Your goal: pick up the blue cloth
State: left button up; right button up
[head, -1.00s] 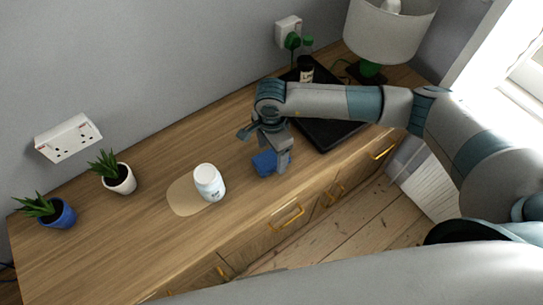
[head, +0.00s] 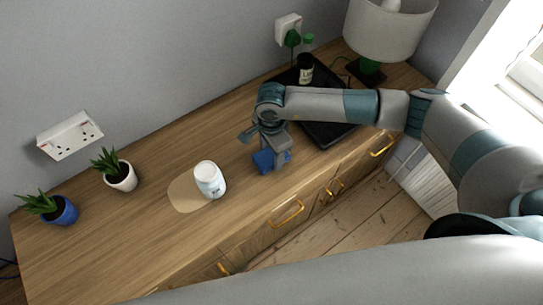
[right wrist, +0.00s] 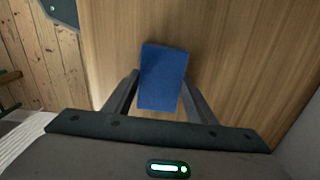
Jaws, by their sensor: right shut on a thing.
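The blue cloth (head: 264,161) is a small folded piece on the wooden sideboard top, near its front edge. My right gripper (head: 276,161) points down at it and is shut on it. In the right wrist view the cloth (right wrist: 162,76) lies between the two fingers (right wrist: 160,98), and its far part sticks out past them. Whether the cloth is clear of the wood cannot be told. My left gripper does not show.
A black tray (head: 323,134) with a dark bottle (head: 305,69) lies behind right. A lamp (head: 390,30) and two potted plants (head: 118,174) stand farther off.

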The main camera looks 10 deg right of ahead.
aim_at(273, 157)
jog(key=shift+r, duration=0.1)
jog(key=shift+r+b, duration=0.45)
jog(key=shift+b, duration=0.05)
jog(key=r+b, duration=0.2)
jog(key=r, duration=0.1)
jog(key=shift+s+d, duration=0.15)
jog(key=shift+s, duration=0.2)
jog(key=s+d+r+b, duration=0.4)
jog(key=s+r, duration=0.3)
jog(key=s, duration=0.3)
jog(key=shift+d, duration=0.3)
jog(key=shift+o, duration=0.7)
jog(key=shift+w, duration=0.1)
jog(key=shift+c, duration=0.2)
